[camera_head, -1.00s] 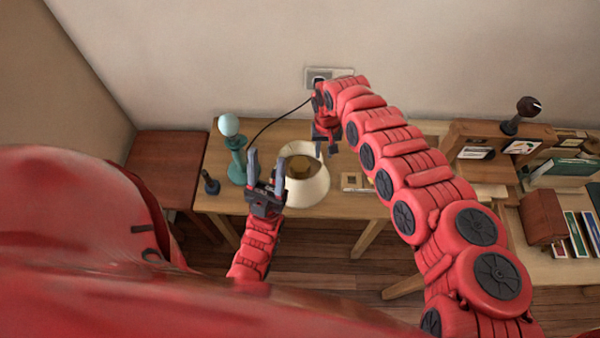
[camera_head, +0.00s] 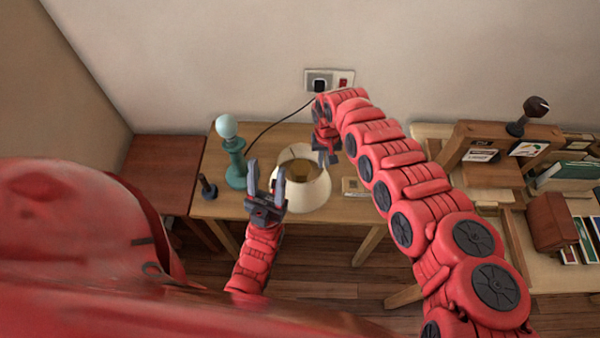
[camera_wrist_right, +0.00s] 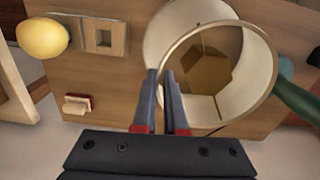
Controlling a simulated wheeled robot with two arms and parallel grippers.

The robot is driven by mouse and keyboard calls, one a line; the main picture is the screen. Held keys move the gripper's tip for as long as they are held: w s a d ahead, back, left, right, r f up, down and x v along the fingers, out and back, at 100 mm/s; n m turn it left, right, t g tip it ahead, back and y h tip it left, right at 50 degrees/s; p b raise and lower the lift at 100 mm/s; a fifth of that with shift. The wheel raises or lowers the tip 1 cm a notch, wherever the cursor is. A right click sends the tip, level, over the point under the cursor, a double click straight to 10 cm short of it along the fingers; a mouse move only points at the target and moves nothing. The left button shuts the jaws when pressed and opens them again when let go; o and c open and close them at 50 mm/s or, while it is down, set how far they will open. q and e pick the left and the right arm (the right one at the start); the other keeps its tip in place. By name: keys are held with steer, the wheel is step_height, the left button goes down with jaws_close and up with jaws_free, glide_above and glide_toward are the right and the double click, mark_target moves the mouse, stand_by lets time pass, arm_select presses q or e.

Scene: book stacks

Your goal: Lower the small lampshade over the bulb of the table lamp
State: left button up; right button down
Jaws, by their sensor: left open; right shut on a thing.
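The table lamp (camera_head: 236,165) stands upright at the table's left end, with a teal turned base and a pale round bulb (camera_head: 227,127) uncovered on top. The cream lampshade (camera_head: 313,193) is to its right, its open top facing up. My right gripper (camera_head: 326,157) is shut on the shade's rim at its far right side; the shade also fills the upper middle of the right wrist view (camera_wrist_right: 165,35). I cannot tell whether the shade touches the table. My left gripper (camera_head: 266,177) is open and empty, between lamp and shade in the picture, its fingers pointing away from me.
A black cord runs from the lamp to the wall socket (camera_head: 320,85). A small dark knobbed object (camera_head: 207,187) stands left of the lamp. Shelves with books (camera_head: 575,170) stand right.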

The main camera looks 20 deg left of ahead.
steer(key=shift+r+p, duration=3.85)
steer(key=shift+r, duration=0.7)
